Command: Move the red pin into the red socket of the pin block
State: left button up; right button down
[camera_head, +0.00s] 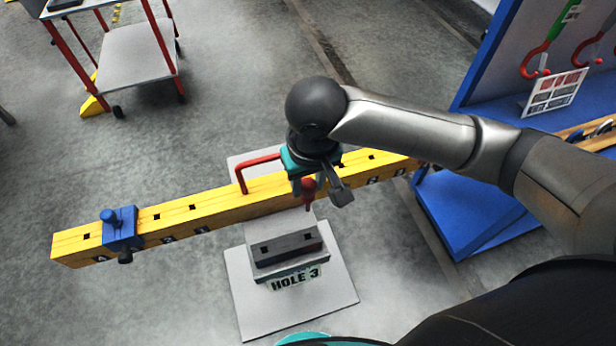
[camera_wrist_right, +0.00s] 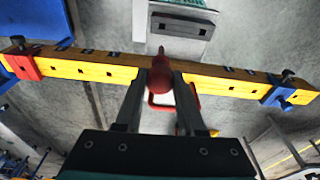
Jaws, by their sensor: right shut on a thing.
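The tip is apart from the block. The block's top has dark square holes; I cannot tell which is the red socket. My left gripper is not in view.
A long yellow beam (camera_head: 200,208) with a blue clamp (camera_head: 120,228) and a red handle (camera_head: 258,160) runs behind the block. A blue rack (camera_head: 470,205) stands right; a cart (camera_head: 135,55) stands back left.

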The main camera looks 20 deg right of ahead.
jog(key=shift+f+b, duration=2.85)
jog(key=shift+f, duration=6.45)
jog(key=shift+c, duration=2.2)
grip_release()
